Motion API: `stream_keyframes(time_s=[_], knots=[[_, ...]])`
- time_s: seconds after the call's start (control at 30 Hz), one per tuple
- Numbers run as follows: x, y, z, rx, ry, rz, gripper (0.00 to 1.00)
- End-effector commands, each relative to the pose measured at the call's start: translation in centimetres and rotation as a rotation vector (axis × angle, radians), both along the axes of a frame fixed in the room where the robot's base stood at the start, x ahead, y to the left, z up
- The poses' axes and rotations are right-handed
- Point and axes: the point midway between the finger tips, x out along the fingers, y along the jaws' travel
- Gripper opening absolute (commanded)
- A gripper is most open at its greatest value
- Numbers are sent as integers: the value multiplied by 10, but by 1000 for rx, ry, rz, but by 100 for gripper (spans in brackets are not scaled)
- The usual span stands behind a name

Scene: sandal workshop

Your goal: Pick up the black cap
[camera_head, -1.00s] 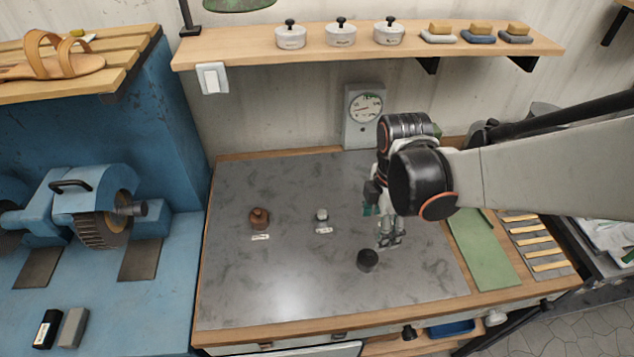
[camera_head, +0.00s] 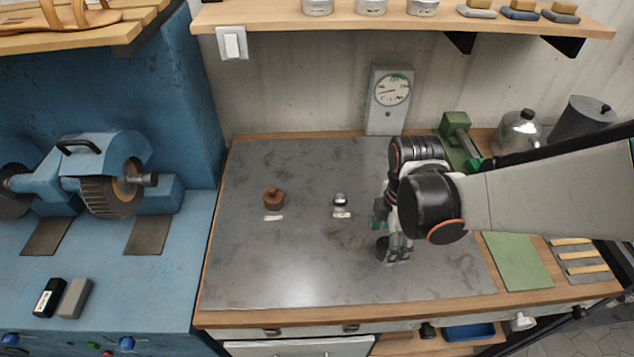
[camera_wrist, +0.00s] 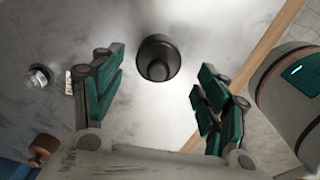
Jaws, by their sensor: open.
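The black cap (camera_head: 382,246) stands on the grey tabletop, partly covered by my gripper in the head view. In the wrist view the round black cap (camera_wrist: 158,60) lies ahead between the two fingers, with a gap to each side. My gripper (camera_head: 397,250) is open and empty, low over the table right at the cap. Its teal-padded fingers (camera_wrist: 158,80) are spread apart in the wrist view. I cannot tell the exact height of the fingertips above the cap.
A brown knob-like piece (camera_head: 273,199) and a silver one (camera_head: 340,200) stand to the left, each with a small label. The front left tabletop is clear.

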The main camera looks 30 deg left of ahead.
Motion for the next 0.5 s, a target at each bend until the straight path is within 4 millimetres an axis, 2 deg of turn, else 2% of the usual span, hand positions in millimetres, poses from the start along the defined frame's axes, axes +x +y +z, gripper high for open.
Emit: stream_keyframes(time_s=[0.03, 0.2, 0.47, 0.5], knots=[[2, 2, -12, 0, 0, 1, 68], [2, 3, -35, 0, 0, 1, 68], [2, 2, -37, 0, 0, 0, 68], [2, 2, -37, 0, 0, -1, 65]])
